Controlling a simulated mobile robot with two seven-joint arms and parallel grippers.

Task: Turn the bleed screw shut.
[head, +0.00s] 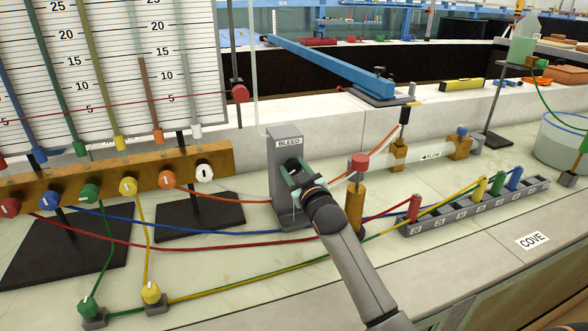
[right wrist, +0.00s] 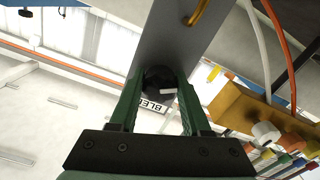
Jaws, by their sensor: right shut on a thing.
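The grey bleed block (head: 285,145) stands upright on the bench with a white "BLEED" label near its top. Its black bleed screw (head: 291,164) sits on the front face below the label. My right gripper (head: 299,177), with green fingers, is shut on the screw and partly hides it. In the right wrist view, the round black screw (right wrist: 158,76) with a pale mark on it lies between the green fingertips, against the grey block (right wrist: 190,45). The "BLEED" label is partly covered there. My left gripper is not in view.
Left of the block is a brass manifold (head: 225,157) with coloured knobs below a scale board (head: 120,70). Coloured tubes cross the bench around the block's foot. To the right stand a red-capped brass post (head: 356,205), a clear flow tube (head: 425,152) and a grey rack (head: 465,212).

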